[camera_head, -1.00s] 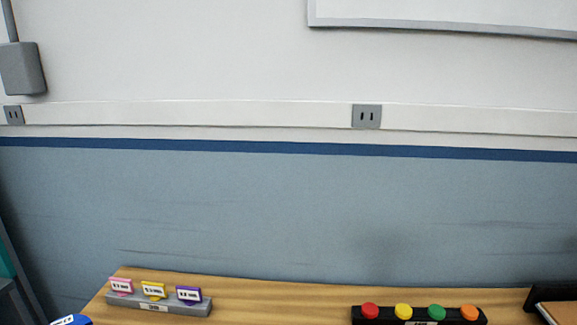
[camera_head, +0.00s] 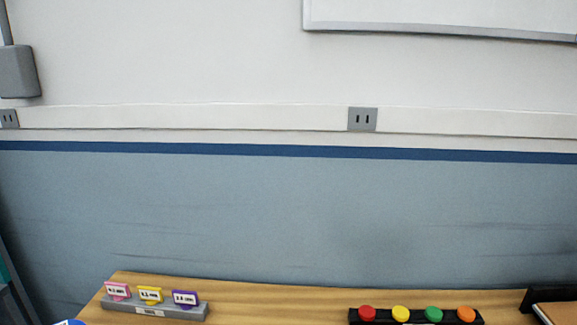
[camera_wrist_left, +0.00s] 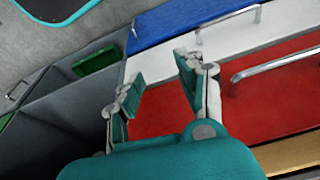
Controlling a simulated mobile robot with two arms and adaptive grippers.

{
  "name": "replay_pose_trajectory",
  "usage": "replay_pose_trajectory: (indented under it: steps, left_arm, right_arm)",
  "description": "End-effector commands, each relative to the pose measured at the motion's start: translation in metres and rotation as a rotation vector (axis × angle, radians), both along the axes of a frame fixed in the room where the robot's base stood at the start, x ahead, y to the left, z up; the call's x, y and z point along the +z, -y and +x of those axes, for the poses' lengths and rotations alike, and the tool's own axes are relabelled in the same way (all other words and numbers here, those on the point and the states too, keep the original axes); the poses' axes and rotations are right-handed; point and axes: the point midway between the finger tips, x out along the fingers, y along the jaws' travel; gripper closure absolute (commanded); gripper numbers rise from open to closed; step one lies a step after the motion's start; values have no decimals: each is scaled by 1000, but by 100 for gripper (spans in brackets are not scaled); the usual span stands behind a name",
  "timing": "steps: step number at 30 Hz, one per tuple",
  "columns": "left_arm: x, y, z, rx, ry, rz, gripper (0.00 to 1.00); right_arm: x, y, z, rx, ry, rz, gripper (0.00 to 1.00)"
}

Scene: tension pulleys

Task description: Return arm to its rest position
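Neither gripper shows in the head view. In the left wrist view my left gripper (camera_wrist_left: 158,88) has its two teal-and-grey fingers spread apart. Nothing is between the fingertips, and red and white drawer fronts show behind them. My right gripper is in none of the views. In the head view a wooden table (camera_head: 270,303) shows only along the bottom edge. A grey holder with pink, yellow and purple labelled tags (camera_head: 152,306) stands at its left. A black strip with red, yellow, green and orange knobs (camera_head: 417,315) stands at the right.
The left wrist view shows a red drawer (camera_wrist_left: 270,100) with a metal handle (camera_wrist_left: 270,68), a blue drawer (camera_wrist_left: 180,22) and a grey open bin (camera_wrist_left: 75,85) holding a green piece (camera_wrist_left: 96,60). In the head view a black-edged box (camera_head: 548,303) sits at the far right.

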Motion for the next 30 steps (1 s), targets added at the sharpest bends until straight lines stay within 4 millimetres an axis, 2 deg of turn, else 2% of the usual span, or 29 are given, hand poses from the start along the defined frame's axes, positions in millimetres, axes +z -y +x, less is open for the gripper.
replay_pose_trajectory:
  steps: [1, 5, 6, 8, 12, 15, 18, 22, 26, 30]
  left_arm:
    - [-23, 0, -3, -2, -16, 1, 62]
    - [-87, -1, -13, -7, -43, 4, 62]
    - [-109, -2, -20, -8, -53, 6, 62]
    - [-142, -4, -33, -11, -69, 7, 62]
    - [-211, -9, -73, -20, -104, 12, 62]
    - [-249, -16, -109, -24, -127, 15, 62]
    - [-276, -22, -144, -29, -145, 18, 62]
    - [-294, -29, -179, -34, -161, 21, 62]
    - [-301, -33, -195, -37, -167, 23, 62]
    - [-302, -33, -199, -38, -168, 22, 62]
  right_arm:
    - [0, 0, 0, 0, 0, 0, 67]
    - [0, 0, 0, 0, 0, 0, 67]
    - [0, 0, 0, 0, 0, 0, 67]
    - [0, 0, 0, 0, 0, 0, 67]
    - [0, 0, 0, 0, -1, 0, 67]
    - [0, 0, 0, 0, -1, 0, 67]
    - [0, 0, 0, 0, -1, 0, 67]
    - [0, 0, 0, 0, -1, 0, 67]
    - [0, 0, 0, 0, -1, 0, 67]
    - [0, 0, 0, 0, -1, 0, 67]
